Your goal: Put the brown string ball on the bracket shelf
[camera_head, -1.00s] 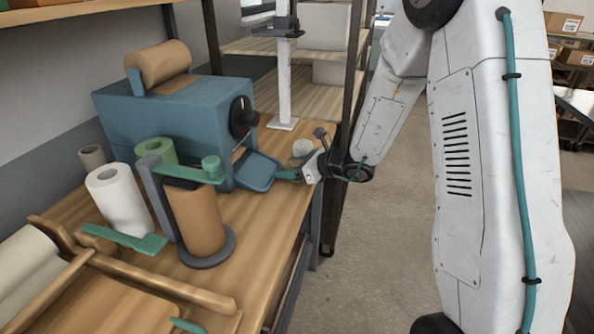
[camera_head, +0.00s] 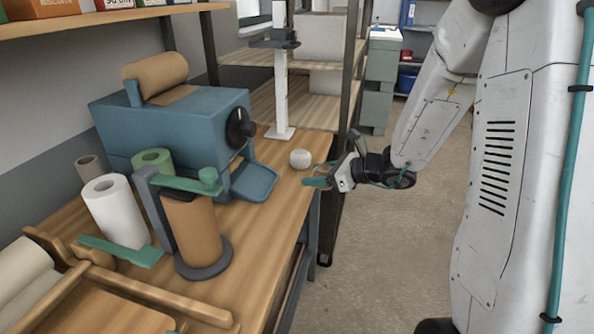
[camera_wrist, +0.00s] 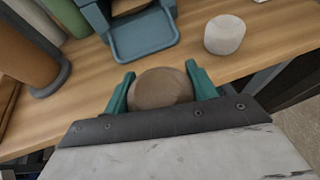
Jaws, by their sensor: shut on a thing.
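The brown string ball (camera_wrist: 160,88) sits between the two teal fingers of my gripper (camera_wrist: 162,85) in the wrist view, and the fingers are shut on it. In the head view my gripper (camera_head: 325,178) is over the right edge of the workbench.
A white string ball (camera_head: 300,158) stands on the workbench (camera_head: 255,235) near my gripper. A blue machine (camera_head: 180,125) with a tray, a brown roll on a stand (camera_head: 193,228) and a white roll (camera_head: 115,210) crowd the left. A rack (camera_head: 300,100) stands behind; floor is free at right.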

